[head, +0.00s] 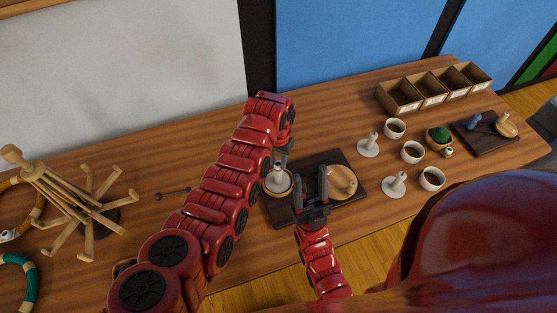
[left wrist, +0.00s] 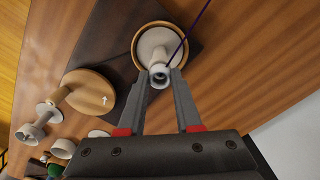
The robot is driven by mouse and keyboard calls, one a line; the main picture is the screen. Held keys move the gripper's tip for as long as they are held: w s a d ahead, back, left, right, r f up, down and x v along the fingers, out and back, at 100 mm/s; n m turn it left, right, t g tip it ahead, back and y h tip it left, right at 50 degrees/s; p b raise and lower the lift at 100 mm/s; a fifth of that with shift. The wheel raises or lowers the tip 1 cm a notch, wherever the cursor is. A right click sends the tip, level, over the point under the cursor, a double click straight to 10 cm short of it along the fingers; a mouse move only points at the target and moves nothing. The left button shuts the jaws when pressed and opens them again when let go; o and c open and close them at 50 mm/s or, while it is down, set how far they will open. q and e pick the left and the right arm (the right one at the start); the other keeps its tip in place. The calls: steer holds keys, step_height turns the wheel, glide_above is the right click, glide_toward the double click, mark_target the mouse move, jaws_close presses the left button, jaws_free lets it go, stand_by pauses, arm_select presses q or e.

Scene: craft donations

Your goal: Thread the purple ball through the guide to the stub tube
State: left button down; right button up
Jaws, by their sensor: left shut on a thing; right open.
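A white tube with a wide foot (head: 278,178) stands in a round, wood-rimmed dish (head: 291,190) on a dark board (head: 272,211). In the left wrist view the tube's open upper end (left wrist: 159,79) is between the fingertips of my left gripper (left wrist: 162,73), which is shut on it. My left gripper also shows in the head view (head: 280,158). A thin purple strand (left wrist: 193,30) runs from the top edge down to the tube's upper end. My right gripper (head: 311,172) is open and empty beside the dish. I cannot make out the purple ball or the guide.
A wooden disc (head: 343,181) lies on the board, right of my right gripper. More white tubes (head: 369,146), cups (head: 432,179) and divided boxes (head: 403,97) stand to the right.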

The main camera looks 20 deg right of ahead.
arm_select(q)
steer(key=c, duration=0.5)
jaws_free()
steer(key=shift+r, duration=0.1)
step_height(320, 180, up, 6)
steer(key=shift+r+b, duration=0.1)
steer(key=shift+b, duration=1.05)
steer(key=shift+r, duration=5.5)
